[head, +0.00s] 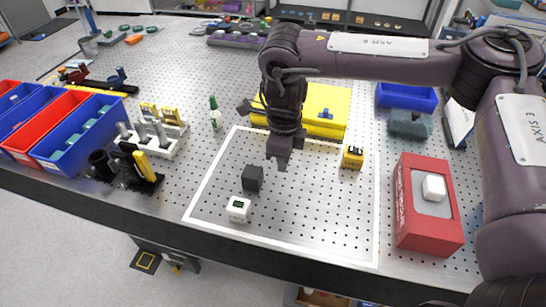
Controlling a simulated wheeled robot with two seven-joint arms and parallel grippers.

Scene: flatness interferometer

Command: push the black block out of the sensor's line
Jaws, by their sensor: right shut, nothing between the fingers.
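The black block (253,177) stands on the perforated table inside the white-outlined rectangle (222,162), left of its middle. A small white device with a dark display (238,208) stands just in front of it, possibly the sensor. A yellow block with a dark top (353,157) stands to the right, inside the outline. My right gripper (283,166) points down, shut and empty, to the right of the black block. A gap shows between them in the picture; the gripper's height above the table is hard to tell. My left gripper is out of view.
A yellow case (325,105) lies behind my gripper. A red box (428,222) with a white piece on top stands at right. Blue and red bins (75,142) and a white tool rack (168,148) are at left. The front right of the outlined area is clear.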

